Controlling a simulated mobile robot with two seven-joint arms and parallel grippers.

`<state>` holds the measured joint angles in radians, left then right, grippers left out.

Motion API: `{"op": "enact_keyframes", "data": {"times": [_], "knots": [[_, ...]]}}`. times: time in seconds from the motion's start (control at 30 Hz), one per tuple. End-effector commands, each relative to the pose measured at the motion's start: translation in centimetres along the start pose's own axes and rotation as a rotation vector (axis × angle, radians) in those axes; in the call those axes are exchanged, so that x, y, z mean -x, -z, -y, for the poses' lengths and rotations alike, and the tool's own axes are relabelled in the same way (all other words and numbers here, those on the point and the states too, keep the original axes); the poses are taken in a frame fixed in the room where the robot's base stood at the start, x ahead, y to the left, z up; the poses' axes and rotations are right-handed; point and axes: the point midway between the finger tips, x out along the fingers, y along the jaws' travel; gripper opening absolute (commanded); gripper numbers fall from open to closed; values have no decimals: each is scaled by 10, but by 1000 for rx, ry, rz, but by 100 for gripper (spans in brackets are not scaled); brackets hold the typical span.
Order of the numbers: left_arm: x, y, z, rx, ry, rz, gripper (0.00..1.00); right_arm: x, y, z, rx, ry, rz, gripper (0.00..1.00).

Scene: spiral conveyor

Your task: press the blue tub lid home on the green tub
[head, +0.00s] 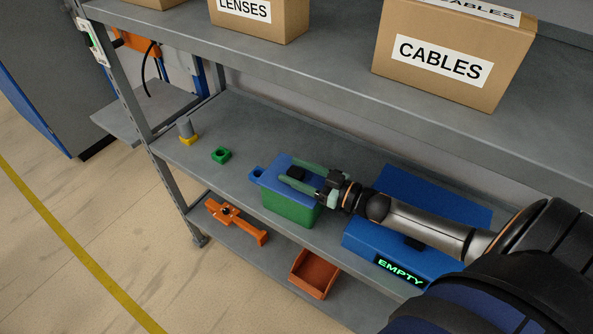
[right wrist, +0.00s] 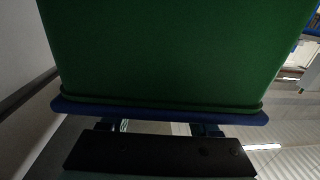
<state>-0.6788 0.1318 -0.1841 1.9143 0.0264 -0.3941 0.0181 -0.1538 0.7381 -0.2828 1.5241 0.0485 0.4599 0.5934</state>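The green tub (head: 289,208) stands on the middle shelf, with the blue tub lid (head: 277,174) lying over its top. In the right wrist view the tub (right wrist: 155,50) fills most of the picture, and the lid (right wrist: 160,115) shows as a blue band along its rim. I cannot tell whether the lid is fully seated. My right gripper (head: 282,170) is over the lid, its two fingers spread apart on either side of a black block on top. Whether the fingertips touch the lid is unclear. My left gripper is out of view.
A blue box marked EMPTY (head: 365,238) stands under my right forearm. An orange bin (head: 315,275) sits on the shelf below. Cardboard boxes (head: 450,62) stand on the shelf above.

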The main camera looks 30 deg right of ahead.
Motion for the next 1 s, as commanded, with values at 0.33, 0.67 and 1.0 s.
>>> {"op": "enact_keyframes", "data": {"times": [0.33,0.67,1.0], "knots": [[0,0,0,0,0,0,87,0,-1,0,0,0,2,75],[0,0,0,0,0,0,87,0,7,0,1,1,2,75],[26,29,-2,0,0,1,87,0,74,0,2,1,2,75]]}}
